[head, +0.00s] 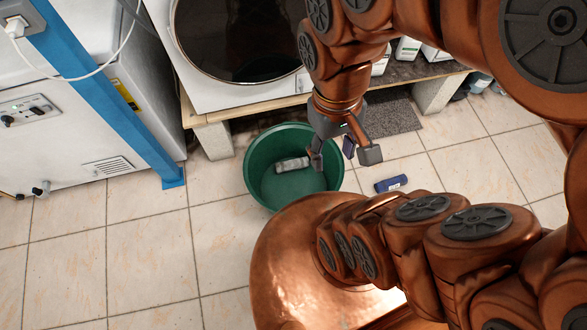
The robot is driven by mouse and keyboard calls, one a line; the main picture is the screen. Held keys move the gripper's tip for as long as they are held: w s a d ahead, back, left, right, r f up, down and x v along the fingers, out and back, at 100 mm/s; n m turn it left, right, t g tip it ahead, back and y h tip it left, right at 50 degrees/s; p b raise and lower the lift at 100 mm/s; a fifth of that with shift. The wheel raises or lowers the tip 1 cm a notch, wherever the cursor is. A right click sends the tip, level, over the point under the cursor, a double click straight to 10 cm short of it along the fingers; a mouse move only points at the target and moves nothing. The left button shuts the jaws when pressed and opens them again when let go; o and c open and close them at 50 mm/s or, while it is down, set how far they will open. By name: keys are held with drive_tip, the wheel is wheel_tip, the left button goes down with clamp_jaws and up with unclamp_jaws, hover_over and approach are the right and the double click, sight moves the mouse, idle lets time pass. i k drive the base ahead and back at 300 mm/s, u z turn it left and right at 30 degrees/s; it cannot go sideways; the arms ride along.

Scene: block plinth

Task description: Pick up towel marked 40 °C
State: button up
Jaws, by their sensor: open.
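My gripper (343,157) is open, pointing down over the right rim of a green tub (256,157). A pale grey rolled item (292,164), perhaps a towel, lies inside the tub. A dark blue rolled item (391,184) lies on the floor to the right of the tub. A small dark purple item (348,146) shows between my fingers; whether it is between them or on the floor behind, I cannot tell. No 40 °C mark is readable on any of these. The tub's front right part is partly hidden by my arm.
A white machine with a dark round door (238,40) stands on a low wooden-edged platform (250,107) with block supports. A blue post (110,95) and white appliance stand at left. A grey mat (392,119) lies behind. The tiled floor (150,235) at lower left is clear.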

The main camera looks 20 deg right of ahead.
sight(386, 185)
drive_tip(key=z, duration=0.3)
drive_tip(key=k, duration=1.65)
drive_tip(key=u, duration=0.35)
